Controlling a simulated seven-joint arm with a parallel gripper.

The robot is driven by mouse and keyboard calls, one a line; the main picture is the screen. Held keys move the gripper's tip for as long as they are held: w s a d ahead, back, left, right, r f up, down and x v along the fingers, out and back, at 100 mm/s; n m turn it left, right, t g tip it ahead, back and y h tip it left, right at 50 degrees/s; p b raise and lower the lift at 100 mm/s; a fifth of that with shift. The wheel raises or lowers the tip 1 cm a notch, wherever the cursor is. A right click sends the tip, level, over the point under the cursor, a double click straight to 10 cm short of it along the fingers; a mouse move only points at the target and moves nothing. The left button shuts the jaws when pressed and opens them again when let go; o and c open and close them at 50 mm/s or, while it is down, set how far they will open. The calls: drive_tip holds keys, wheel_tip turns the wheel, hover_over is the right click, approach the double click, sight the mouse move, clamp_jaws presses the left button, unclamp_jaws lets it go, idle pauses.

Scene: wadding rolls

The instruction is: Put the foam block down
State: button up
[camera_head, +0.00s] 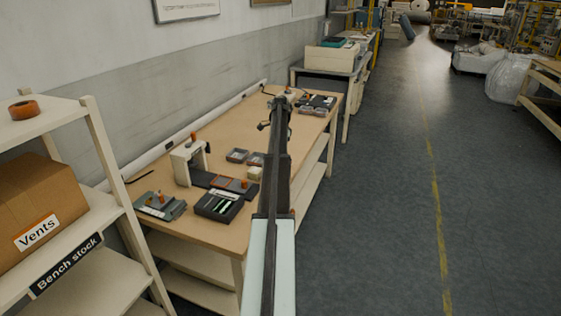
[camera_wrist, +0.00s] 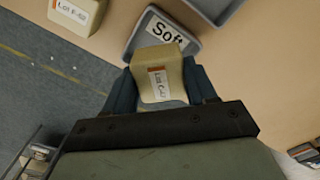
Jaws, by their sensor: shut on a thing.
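In the wrist view my gripper (camera_wrist: 162,82) is shut on a cream foam block (camera_wrist: 158,62) with a white label reading something like "Lot C-", partly unreadable. A grey finger stands on each side of the block. Just beyond the block is a grey tray (camera_wrist: 133,43) with a white "Soft" label (camera_wrist: 167,28). The block overlaps the tray in the picture, and I cannot tell its height above the bench. In the head view my arm hides the fingers and the held block.
Another cream block (camera_wrist: 76,14), labelled "Lot E-52", sits near the bench edge. A second grey tray (camera_wrist: 213,8) lies beyond. In the head view the wooden bench (camera_head: 228,134) carries several trays, a white frame device (camera_head: 188,160) and a small cream block (camera_head: 255,173). A shelf (camera_head: 100,243) stands left.

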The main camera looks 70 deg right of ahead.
drive_tip(key=shift+f, duration=2.75)
drive_tip(key=shift+f, duration=0.1)
drive_tip(key=o, duration=0.8)
wheel_tip(320, 180, up, 12)
drive_tip(key=shift+r, duration=0.15)
drive_tip(key=shift+a, duration=0.1)
